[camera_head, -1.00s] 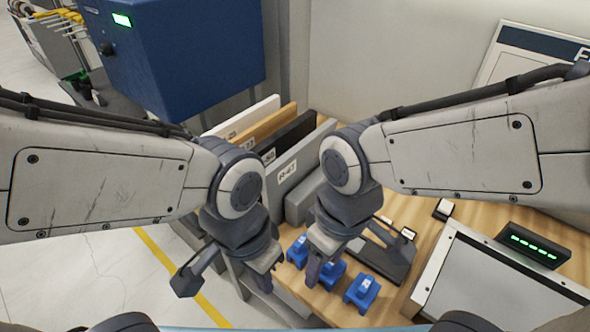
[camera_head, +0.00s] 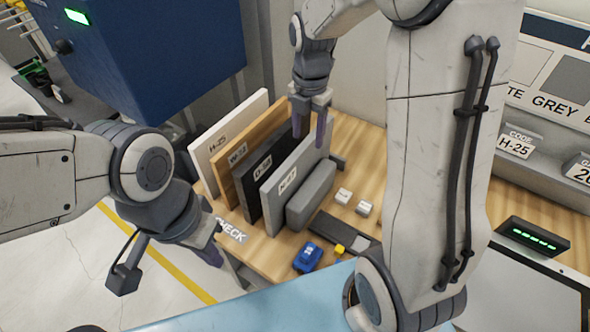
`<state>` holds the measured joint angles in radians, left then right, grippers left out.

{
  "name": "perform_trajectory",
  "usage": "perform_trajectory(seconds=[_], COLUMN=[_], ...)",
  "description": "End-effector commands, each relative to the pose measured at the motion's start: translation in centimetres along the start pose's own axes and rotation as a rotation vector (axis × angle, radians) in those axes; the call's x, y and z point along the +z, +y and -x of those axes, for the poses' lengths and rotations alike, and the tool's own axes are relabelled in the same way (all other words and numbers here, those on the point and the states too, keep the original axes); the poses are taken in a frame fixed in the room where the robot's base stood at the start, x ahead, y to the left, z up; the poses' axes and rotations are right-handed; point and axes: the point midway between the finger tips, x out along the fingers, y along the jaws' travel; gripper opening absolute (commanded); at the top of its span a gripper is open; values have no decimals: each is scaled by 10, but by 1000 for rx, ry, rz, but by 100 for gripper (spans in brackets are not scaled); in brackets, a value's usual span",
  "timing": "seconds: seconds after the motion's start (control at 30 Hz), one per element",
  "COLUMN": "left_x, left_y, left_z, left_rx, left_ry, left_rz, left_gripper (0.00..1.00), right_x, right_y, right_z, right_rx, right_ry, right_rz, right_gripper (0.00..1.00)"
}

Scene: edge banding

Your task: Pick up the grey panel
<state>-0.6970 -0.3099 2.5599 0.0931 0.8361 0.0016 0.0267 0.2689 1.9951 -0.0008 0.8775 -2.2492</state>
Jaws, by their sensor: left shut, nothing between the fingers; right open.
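The grey panel (camera_head: 300,172) stands upright at the right end of a row of labelled panels on the wooden bench. Its label reads something like R-47. My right gripper (camera_head: 309,132) points down at the panel's far upper edge. It is open, with one finger on each side of that edge as it appears; I cannot tell if they touch it. My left gripper (camera_head: 209,252) is shut and empty, low at the bench's left edge, apart from the panels.
White (camera_head: 222,142), brown (camera_head: 237,160) and black (camera_head: 262,180) panels stand left of the grey one. A grey block (camera_head: 311,195) is close on its right. A blue clamp-like piece (camera_head: 308,257) lies in front. A blue cabinet (camera_head: 150,60) is behind left.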

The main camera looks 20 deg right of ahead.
Motion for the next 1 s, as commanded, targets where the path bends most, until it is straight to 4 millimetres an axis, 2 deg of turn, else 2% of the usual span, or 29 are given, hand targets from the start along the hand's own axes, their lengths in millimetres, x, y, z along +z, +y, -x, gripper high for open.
perform_trajectory(seconds=[0.13,0.43,0.7,1.0], left_x=[0,-1,-2,-2], left_y=[0,1,2,2], left_z=[6,18,31,31], left_rx=[0,0,0,0], left_ry=[0,0,0,0], left_rz=[-1,-3,-6,-6], left_gripper=[0,0,0,0], right_x=[-6,-8,-6,-5], right_y=[6,10,12,12], right_z=[-24,-48,-84,-90], right_rx=[-5,-4,-3,0], right_ry=[4,4,3,1], right_rz=[14,15,12,11], right_gripper=[60,60,60,60])
